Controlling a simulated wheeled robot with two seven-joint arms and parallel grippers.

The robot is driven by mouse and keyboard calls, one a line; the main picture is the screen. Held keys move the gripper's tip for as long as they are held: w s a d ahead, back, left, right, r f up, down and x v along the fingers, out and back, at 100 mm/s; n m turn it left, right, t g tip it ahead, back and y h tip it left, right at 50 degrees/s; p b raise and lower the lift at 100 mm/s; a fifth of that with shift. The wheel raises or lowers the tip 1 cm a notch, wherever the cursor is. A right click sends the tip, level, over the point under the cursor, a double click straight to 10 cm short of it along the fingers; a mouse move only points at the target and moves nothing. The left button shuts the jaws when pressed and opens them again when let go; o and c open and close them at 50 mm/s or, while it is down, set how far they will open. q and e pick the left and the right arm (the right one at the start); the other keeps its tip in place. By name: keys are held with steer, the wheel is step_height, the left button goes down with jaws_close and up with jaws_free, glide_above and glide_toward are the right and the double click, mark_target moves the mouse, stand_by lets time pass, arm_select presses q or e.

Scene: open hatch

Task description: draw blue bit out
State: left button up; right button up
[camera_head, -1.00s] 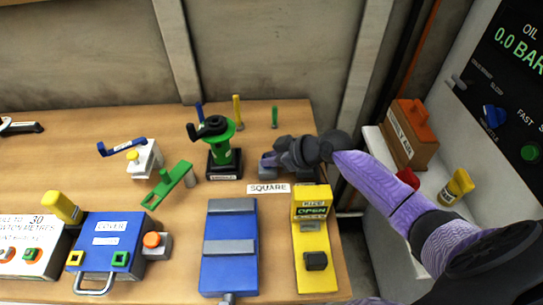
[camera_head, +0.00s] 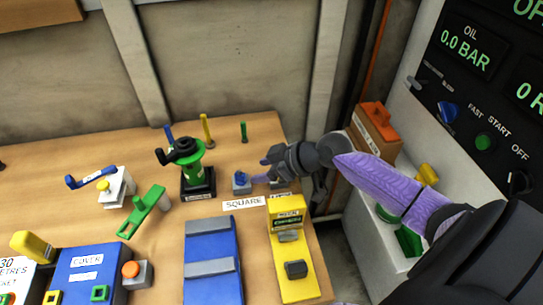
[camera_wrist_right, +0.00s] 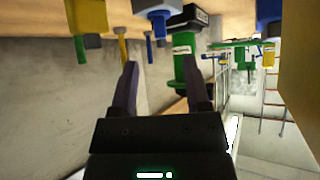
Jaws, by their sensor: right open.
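A small grey block with a blue bit (camera_head: 241,176) in its top stands on the bench behind the SQUARE label (camera_head: 244,202). The blue bit also shows in the right wrist view (camera_wrist_right: 158,23), where the scene appears upside down. My right gripper (camera_head: 262,171) is just right of the blue bit, its fingers pointing left. In the wrist view the right gripper (camera_wrist_right: 163,76) is open, with two purple fingers apart and nothing held between them. I cannot tell the exact distance to the bit. My left gripper is not in view.
A green device (camera_head: 187,160) on a black base stands left of the block. Blue (camera_head: 168,134), yellow (camera_head: 206,131) and green (camera_head: 243,131) pegs stand behind. A yellow unit (camera_head: 290,262) and blue box (camera_head: 212,278) are in front. The bench's right edge is close.

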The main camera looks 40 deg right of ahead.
steer(key=v, duration=0.3)
steer(key=shift+s+d+r, duration=0.1)
steer(key=shift+r, duration=0.05)
stand_by(0.6)
